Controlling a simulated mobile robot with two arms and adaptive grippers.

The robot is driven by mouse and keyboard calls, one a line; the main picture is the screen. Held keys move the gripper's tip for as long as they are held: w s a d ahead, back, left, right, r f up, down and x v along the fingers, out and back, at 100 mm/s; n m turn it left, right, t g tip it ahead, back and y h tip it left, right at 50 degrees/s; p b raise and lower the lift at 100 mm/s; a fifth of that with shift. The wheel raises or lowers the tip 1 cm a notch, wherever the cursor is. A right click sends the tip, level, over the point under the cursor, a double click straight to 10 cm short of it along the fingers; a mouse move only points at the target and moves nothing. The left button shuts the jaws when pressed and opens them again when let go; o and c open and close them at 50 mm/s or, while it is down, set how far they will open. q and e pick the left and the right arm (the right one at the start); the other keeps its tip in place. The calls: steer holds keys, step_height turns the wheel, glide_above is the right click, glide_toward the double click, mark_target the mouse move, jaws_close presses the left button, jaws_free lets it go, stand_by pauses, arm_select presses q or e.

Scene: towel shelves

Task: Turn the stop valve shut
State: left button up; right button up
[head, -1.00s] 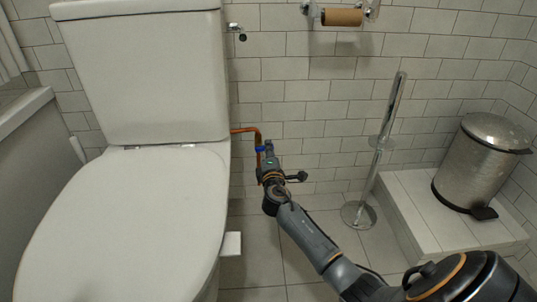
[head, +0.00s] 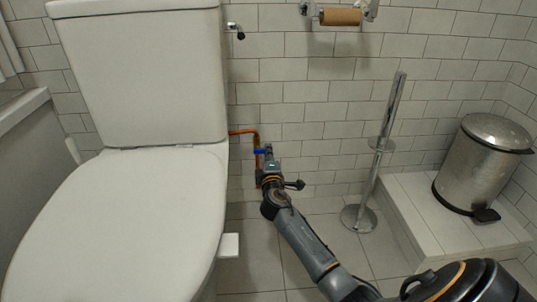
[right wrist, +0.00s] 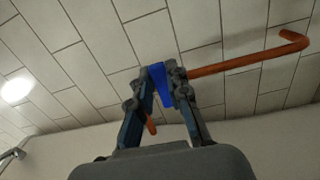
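The stop valve's blue handle (head: 260,151) is on an orange-brown pipe (head: 243,131) by the wall, just right of the toilet. The handle also shows in the right wrist view (right wrist: 161,88), between my fingertips, with no clear gap on either side. My right gripper (head: 268,158) is at the valve, and its fingers (right wrist: 161,78) are drawn together on the handle. In the head view the gripper hides the lower part of the valve. The pipe (right wrist: 240,66) runs to the right in the wrist view. My left gripper is not in view.
The white toilet (head: 120,215) stands close on the left. A chrome brush stand (head: 380,143) is right of my arm. A metal pedal bin (head: 484,165) sits on a tiled step (head: 415,213). A paper roll holder (head: 340,17) is on the wall above.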

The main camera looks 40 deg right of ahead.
steer(key=o, duration=0.5)
steer(key=shift+c, duration=0.2)
steer(key=shift+f, duration=0.1)
steer(key=v, duration=0.7)
steer(key=shift+s, duration=0.25)
steer(key=shift+s+a, duration=0.1)
steer(key=shift+a, duration=0.05)
